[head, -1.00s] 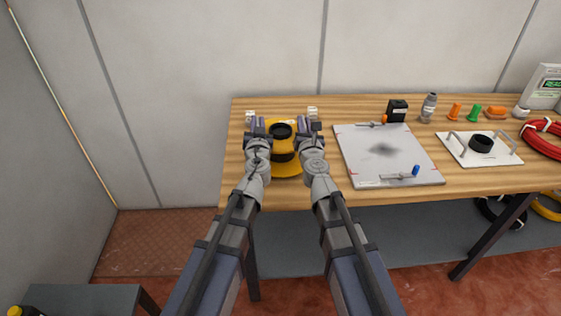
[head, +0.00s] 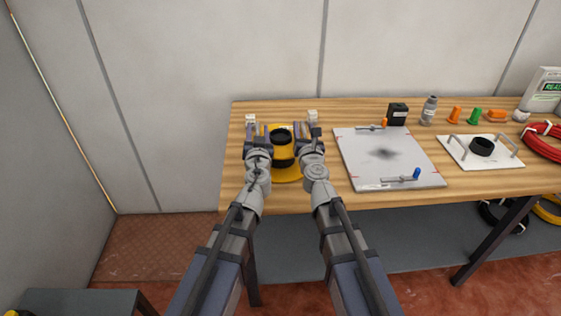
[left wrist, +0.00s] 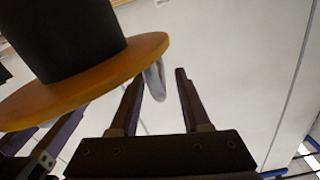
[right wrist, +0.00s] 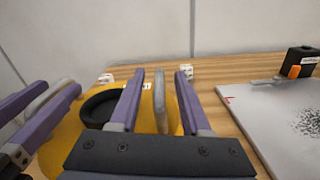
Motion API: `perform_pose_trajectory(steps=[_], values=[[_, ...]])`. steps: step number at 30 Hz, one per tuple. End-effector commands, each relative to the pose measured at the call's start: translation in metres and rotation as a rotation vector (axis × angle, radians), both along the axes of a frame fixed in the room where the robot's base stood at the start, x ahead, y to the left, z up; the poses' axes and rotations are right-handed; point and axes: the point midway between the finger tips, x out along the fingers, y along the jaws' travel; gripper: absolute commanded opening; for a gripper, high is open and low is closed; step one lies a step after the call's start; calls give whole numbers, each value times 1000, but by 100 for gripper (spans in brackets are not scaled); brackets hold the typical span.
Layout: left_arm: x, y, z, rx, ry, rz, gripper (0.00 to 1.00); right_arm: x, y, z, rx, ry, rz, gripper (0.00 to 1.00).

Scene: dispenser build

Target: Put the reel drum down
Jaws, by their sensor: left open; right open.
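The reel drum (head: 283,151), yellow with a black core, is at the left end of the workbench, between my two grippers. The left wrist view shows its black core (left wrist: 70,40) and orange-yellow flange (left wrist: 95,85) close up. My left gripper (head: 257,131) is open at its left side, with a grey loop-like handle (left wrist: 155,80) near the fingers. My right gripper (head: 305,131) is open at its right side. A grey upright handle (right wrist: 160,100) shows between its fingers. The grippers hide parts of the drum's sides, and its underside is hidden.
Two small white blocks (head: 250,118) (head: 312,116) stand behind the drum. A grey panel (head: 390,155) lies close to the right. Farther right are a white plate with handles (head: 460,153), a bottle (head: 429,110), small coloured parts and a red cable coil (head: 545,140).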

Motion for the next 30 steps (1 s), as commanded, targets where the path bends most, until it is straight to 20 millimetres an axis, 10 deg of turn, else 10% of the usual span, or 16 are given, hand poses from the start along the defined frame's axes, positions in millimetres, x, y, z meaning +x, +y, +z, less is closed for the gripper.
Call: perform_pose_trajectory(steps=[10,20,30], values=[[-56,-4,0,0,0,-1,47,0,0,0,0,0,0,47],[-58,-5,0,0,0,0,47,-8,-1,0,0,0,1,47],[-58,-5,0,0,0,0,47,-58,-6,0,0,0,1,47]])
